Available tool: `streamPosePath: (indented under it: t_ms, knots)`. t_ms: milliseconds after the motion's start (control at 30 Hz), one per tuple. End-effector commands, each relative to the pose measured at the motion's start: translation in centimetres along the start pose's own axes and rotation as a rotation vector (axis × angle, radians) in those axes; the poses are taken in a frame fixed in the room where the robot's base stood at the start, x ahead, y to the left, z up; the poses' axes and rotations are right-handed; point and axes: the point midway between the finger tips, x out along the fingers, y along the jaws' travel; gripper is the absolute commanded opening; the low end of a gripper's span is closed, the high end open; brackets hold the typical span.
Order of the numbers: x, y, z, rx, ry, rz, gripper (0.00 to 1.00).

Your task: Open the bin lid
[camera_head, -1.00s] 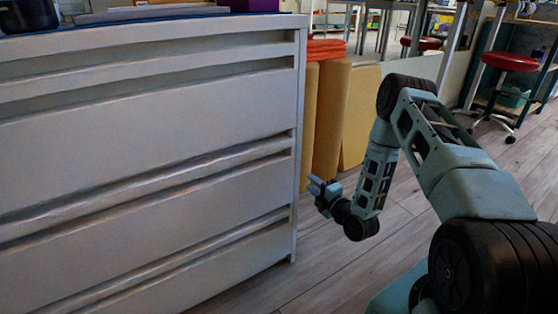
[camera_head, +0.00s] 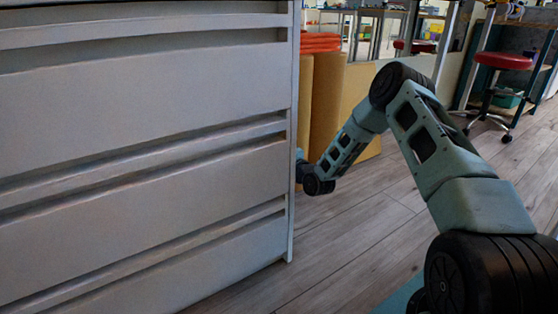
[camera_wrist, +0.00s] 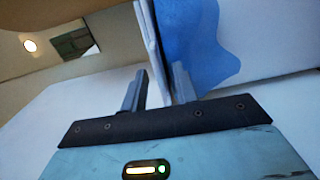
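No bin or lid can be made out for certain in either view. In the wrist view, my gripper (camera_wrist: 160,76) has its two fingers apart. A thin white upright edge (camera_wrist: 152,45) shows between and beyond the fingers; I cannot tell whether it touches them or what it belongs to. A blue patch (camera_wrist: 200,45) with a wavy outline lies on a pale surface just right of the fingers. In the head view, my gripper is mostly hidden behind the right edge of the drawer cabinet.
A large pale drawer cabinet (camera_head: 140,100) fills the left of the head view. Tan upright panels (camera_head: 325,105) and an orange stack (camera_head: 320,43) stand behind my arm. A red stool (camera_head: 503,61) is at the back right. The wooden floor (camera_head: 350,235) is clear between.

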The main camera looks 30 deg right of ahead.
Motion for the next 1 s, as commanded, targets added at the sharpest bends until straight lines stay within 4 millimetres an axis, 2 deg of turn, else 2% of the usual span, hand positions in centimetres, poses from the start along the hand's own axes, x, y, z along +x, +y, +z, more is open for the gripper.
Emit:
streamPosePath:
  t_ms: [133,367,400,500,767,1000]
  knots:
    - [0.7,0.0,0.1,0.000,-0.001,0.000,0.29]
    - [0.7,0.1,0.0,0.000,-0.001,0.000,0.29]
    - [0.7,0.1,0.0,0.000,0.000,0.000,0.26]
    - [0.7,0.1,0.0,0.000,0.000,0.000,0.00]
    - [0.7,0.2,0.0,-0.001,0.000,-0.003,0.00]
    - [0.8,2.0,-0.1,-0.003,0.003,-0.047,0.00]
